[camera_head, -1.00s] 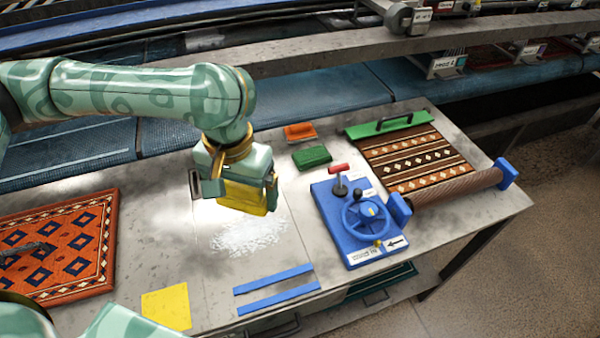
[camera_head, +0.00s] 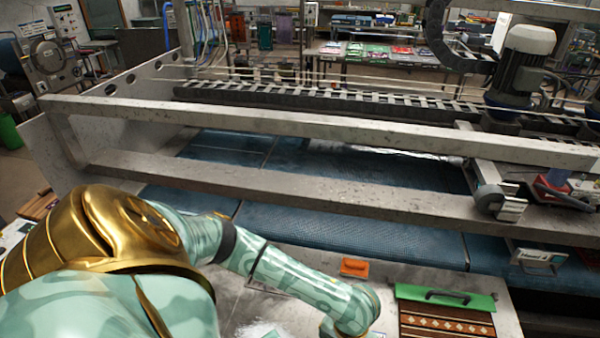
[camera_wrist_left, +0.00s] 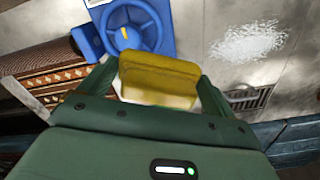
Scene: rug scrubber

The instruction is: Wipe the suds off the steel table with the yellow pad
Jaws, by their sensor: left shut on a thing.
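My left gripper (camera_wrist_left: 158,88) is shut on the yellow pad (camera_wrist_left: 158,72), which sits between its two green fingers in the left wrist view. The suds (camera_wrist_left: 248,41) are a white, broken patch on the steel table (camera_wrist_left: 196,60), apart from the pad and to its right in that view. In the head view, a bit of the suds (camera_head: 256,330) shows at the bottom edge, on the steel table (camera_head: 225,290). There the left arm reaches in, but its gripper is below the picture. I cannot tell whether the pad touches the table. My right gripper is not in view.
A blue panel with a handwheel (camera_wrist_left: 130,27) lies just beyond the pad in the wrist view. A rolled rug (camera_wrist_left: 45,66) is at left, a drain grate (camera_wrist_left: 249,97) at right. In the head view, an orange brush (camera_head: 355,267) and green clamp bar (camera_head: 446,296) lie near the arm.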

